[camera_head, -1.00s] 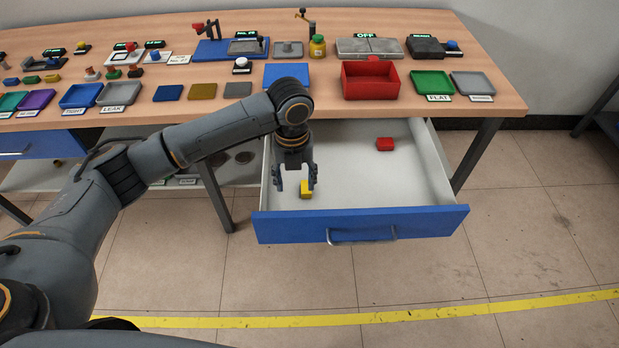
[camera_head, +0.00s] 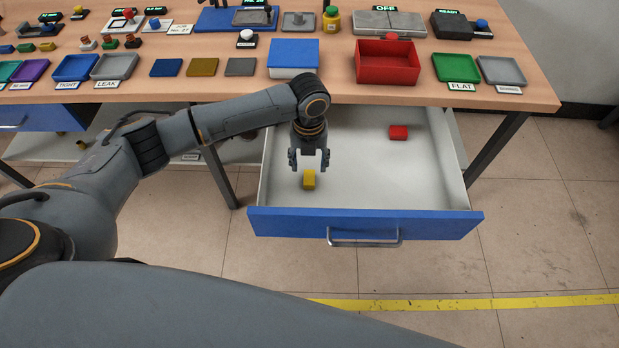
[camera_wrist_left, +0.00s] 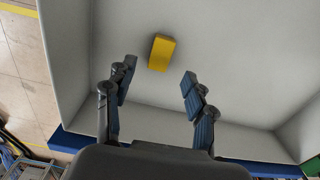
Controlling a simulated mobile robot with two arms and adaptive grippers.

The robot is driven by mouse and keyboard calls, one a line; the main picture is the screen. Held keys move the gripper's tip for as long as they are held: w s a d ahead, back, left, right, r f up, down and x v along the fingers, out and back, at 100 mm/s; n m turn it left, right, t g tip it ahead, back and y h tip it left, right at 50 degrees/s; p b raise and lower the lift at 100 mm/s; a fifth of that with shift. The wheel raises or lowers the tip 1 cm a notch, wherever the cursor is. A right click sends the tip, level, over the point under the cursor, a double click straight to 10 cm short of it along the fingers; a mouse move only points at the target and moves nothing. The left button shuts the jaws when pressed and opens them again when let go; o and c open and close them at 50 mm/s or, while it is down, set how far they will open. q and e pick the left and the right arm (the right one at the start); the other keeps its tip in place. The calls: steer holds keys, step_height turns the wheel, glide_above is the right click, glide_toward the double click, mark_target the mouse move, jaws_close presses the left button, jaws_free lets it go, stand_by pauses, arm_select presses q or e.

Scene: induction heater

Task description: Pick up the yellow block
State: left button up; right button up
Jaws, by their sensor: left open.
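The yellow block (camera_head: 309,180) lies on the floor of the open drawer (camera_head: 385,181), toward its left side. My left gripper (camera_head: 309,165) is inside the drawer opening, pointing down, right by the block. In the left wrist view the yellow block (camera_wrist_left: 161,52) lies beyond the two spread fingertips of my left gripper (camera_wrist_left: 158,80), roughly between their lines, with nothing gripped. The height of the fingers above the drawer floor is hard to tell. My right gripper is not in view.
A red block (camera_head: 398,132) lies at the back right of the drawer. The drawer's blue front with its handle (camera_head: 364,240) is pulled out below the wooden table (camera_head: 337,87). A red bin (camera_head: 386,66) and several trays stand on the table above.

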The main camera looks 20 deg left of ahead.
mark_target(309, 177)
arm_select(q)
steer(key=shift+f, duration=0.7)
step_height(309, 177, down, 4)
steer(key=shift+r, duration=0.2)
steer(key=shift+f, duration=0.3)
steer(key=shift+c, duration=0.6)
jaws_close()
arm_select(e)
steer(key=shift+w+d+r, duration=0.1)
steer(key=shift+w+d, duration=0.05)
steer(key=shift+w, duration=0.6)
